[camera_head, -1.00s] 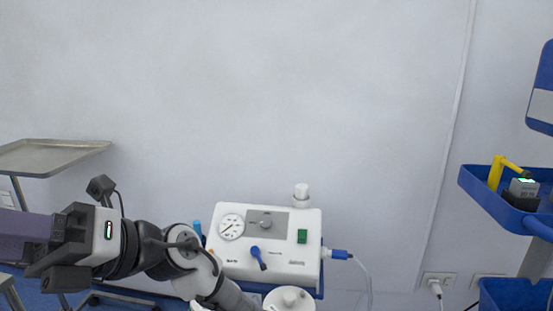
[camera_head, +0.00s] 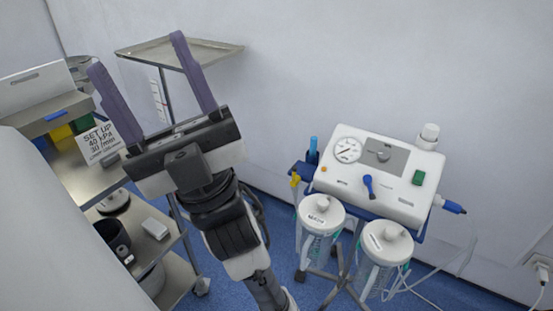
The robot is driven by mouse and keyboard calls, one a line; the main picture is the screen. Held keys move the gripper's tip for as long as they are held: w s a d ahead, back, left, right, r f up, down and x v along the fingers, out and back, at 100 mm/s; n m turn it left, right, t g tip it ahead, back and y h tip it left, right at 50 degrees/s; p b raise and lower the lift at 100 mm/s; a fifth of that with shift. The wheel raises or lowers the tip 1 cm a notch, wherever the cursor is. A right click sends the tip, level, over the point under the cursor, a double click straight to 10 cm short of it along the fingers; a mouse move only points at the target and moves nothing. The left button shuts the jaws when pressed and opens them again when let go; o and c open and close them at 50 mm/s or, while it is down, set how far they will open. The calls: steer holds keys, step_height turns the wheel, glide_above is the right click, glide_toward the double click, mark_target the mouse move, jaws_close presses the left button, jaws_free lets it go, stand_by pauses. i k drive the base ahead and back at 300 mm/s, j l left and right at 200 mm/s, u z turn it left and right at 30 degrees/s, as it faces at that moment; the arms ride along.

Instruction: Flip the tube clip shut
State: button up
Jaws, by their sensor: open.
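My gripper (camera_head: 137,54) is raised at the upper left, its two long purple fingers spread wide apart and empty. It is well to the left of the white suction unit (camera_head: 345,181), which has a dial, a blue lever and a green switch. A small yellow piece (camera_head: 295,180) hangs at the left edge of the unit's blue shelf, below a blue upright piece (camera_head: 313,150). It may be the tube clip, but it is too small to tell this or whether it is open. Clear tubing (camera_head: 467,262) runs at the right of the unit.
Two lidded canisters (camera_head: 320,217) (camera_head: 386,243) hang under the unit on a wheeled stand. A metal tray table (camera_head: 225,50) stands behind my gripper. A steel cart (camera_head: 70,165) at the left carries a printed "SET UP" card (camera_head: 100,143). Blue floor (camera_head: 233,283) shows between cart and stand.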

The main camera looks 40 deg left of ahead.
mark_target(296, 180)
steer(key=u, duration=0.95)
